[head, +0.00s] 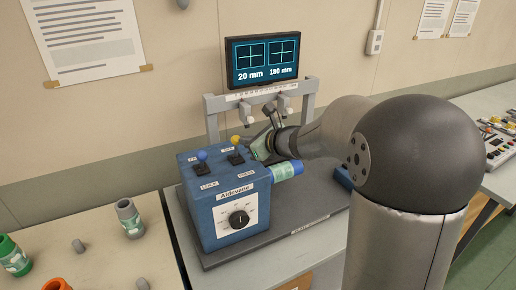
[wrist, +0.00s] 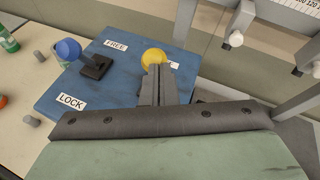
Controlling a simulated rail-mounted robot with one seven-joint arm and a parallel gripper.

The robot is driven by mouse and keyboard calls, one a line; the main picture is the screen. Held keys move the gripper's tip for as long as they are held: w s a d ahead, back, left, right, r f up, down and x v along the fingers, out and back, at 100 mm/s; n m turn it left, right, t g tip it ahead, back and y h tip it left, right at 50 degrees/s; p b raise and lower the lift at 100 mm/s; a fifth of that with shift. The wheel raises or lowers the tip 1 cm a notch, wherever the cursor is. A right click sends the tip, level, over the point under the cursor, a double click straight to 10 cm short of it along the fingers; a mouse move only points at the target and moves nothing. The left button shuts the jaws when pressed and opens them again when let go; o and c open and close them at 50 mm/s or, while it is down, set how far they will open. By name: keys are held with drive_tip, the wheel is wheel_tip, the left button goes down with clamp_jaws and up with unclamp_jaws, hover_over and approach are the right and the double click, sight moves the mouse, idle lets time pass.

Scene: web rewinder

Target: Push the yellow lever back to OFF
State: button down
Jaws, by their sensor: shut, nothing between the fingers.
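The yellow lever (head: 236,140) has a ball knob and stands on the top of the blue box (head: 205,215), right of the blue lever (head: 201,156). Its small labels are too small to read surely. My gripper (head: 258,150) is shut and empty, low over the box top just right of the yellow lever. In the wrist view, the yellow knob (wrist: 154,57) shows just past my shut fingertips (wrist: 158,70), which hide its stem and part of a label. I cannot tell whether the fingers touch it.
The blue lever's ball (wrist: 68,49) is left of my fingers, between labels reading FREE and LOCK. A roll (head: 287,170) sticks out of the box's right side. A grey frame (head: 212,122) and a screen (head: 262,60) stand behind.

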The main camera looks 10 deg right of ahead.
drive_tip(key=shift+w+a+r+b, duration=0.2)
drive_tip(key=shift+w+a, duration=0.05)
drive_tip(key=shift+w, duration=0.6)
drive_tip(key=shift+w+a+r+b, duration=0.2)
drive_tip(key=shift+w+a, duration=0.1)
drive_tip(key=shift+w, duration=0.6)
drive_tip(key=shift+w+a+r+b, duration=0.15)
drive_tip(key=shift+w+a+b, duration=0.1)
drive_tip(key=shift+w, duration=0.6)
drive_tip(key=s+d+r, duration=0.2)
drive_tip(key=d+r, duration=0.1)
drive_tip(key=r, duration=0.2)
drive_tip(key=s+d+r, duration=0.2)
drive_tip(key=d+r, duration=0.1)
drive_tip(key=r, duration=0.3)
drive_tip(key=shift+s+p, duration=0.25)
drive_tip(key=shift+p, duration=0.15)
